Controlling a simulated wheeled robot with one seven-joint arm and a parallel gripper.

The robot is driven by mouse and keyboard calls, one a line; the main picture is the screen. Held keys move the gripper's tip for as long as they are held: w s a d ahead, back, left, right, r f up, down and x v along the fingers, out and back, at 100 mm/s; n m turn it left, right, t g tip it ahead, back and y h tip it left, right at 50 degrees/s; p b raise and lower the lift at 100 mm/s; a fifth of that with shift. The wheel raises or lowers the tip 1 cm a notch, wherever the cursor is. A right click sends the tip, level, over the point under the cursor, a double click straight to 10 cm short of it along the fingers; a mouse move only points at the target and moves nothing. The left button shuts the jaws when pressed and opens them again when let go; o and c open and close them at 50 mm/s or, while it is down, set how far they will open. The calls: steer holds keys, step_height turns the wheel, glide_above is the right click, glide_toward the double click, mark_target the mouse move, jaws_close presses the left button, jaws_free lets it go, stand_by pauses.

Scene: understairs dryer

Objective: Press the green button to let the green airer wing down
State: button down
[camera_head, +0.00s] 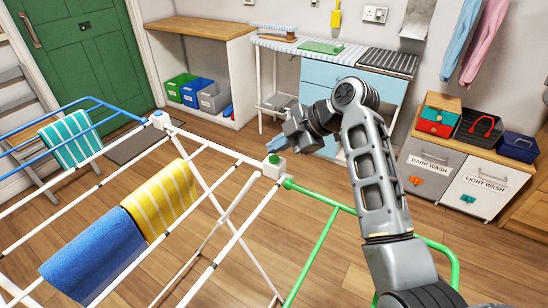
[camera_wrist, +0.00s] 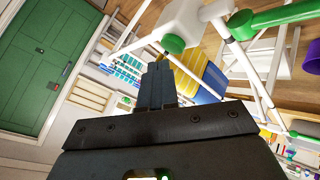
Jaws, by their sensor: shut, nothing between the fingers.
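The green button (camera_head: 273,159) sits on a white block at the right corner of the white airer frame (camera_head: 228,151). The wrist view also shows the green button (camera_wrist: 174,44) on its white block, just beyond my fingertips. The green airer wing (camera_head: 322,198) runs out to the right from beside this block, partly hidden behind my arm. Its thick green end shows in the wrist view (camera_wrist: 268,17). My gripper (camera_head: 270,149) is shut and empty, close to the button in the head view. In the wrist view, my gripper (camera_wrist: 157,68) appears beside the button; contact cannot be told.
The blue airer wing (camera_head: 62,113) extends left, near a blue button (camera_head: 158,115). Blue (camera_head: 92,252) and yellow (camera_head: 160,200) towels hang on the frame. Laundry cabinets (camera_head: 455,178) stand right, a worktop (camera_head: 335,60) behind. Wooden floor is open around the airer.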

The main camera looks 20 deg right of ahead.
mark_target(278, 159)
steer(key=shift+f+b, duration=0.3)
steer(key=shift+f, duration=0.1)
steer(key=shift+f+b, duration=0.3)
steer(key=shift+f, duration=0.15)
stand_by(0.7)
steer(key=shift+r, duration=0.2)
steer(key=shift+r+p, duration=0.6)
steer(key=shift+r, duration=0.1)
steer(key=shift+r+p, duration=1.7)
steer(key=shift+r, duration=0.85)
steer(key=shift+f, duration=0.1)
